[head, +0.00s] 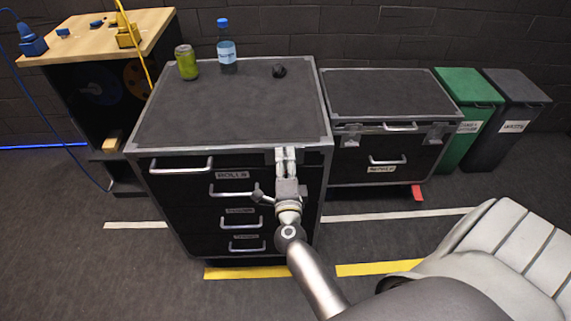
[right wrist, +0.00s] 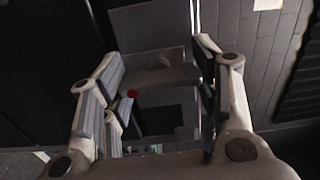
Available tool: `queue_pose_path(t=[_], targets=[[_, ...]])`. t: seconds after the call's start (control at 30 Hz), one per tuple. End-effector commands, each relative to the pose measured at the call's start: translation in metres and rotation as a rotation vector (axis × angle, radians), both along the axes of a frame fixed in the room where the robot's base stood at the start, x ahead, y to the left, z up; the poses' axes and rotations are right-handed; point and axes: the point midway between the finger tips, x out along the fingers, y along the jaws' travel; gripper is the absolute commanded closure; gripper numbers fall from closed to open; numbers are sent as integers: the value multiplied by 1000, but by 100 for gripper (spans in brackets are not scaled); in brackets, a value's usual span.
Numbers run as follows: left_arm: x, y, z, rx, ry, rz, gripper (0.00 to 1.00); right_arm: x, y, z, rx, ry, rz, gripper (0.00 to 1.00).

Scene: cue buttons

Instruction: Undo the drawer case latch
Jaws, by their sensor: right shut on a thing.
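The drawer case (head: 225,118) is a black cabinet with grey metal edges, several drawers and silver handles. My right gripper (head: 286,156) is at the upper right of its front, just below the top edge, and covers the latch there in the head view. In the right wrist view its two fingers (right wrist: 160,68) stand on either side of a dark grey latch piece (right wrist: 160,78). The gripper is shut on this latch; the exact contact is dim and partly hidden. My left gripper is not in view.
A green can (head: 187,62), a blue-capped bottle (head: 227,50) and a small black object (head: 279,71) stand on the case top. A second black case (head: 378,96) is close on the right, with green (head: 462,110) and grey bins beyond. Floor in front is clear.

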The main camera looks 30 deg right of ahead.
Motion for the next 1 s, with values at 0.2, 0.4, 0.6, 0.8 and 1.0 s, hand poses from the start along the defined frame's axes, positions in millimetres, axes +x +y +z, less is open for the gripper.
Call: queue_pose_path(t=[0.2,0.4,0.6,0.8,1.0], targets=[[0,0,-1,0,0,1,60,-1,0,-2,42,-22,-1,68],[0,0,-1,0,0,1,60,-1,0,-2,50,-27,-1,68],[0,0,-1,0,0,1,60,-1,0,-2,52,-27,-1,68],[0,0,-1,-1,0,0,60,-1,0,-2,50,-27,-1,26],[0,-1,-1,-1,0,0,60,0,0,-1,49,-28,0,21]])
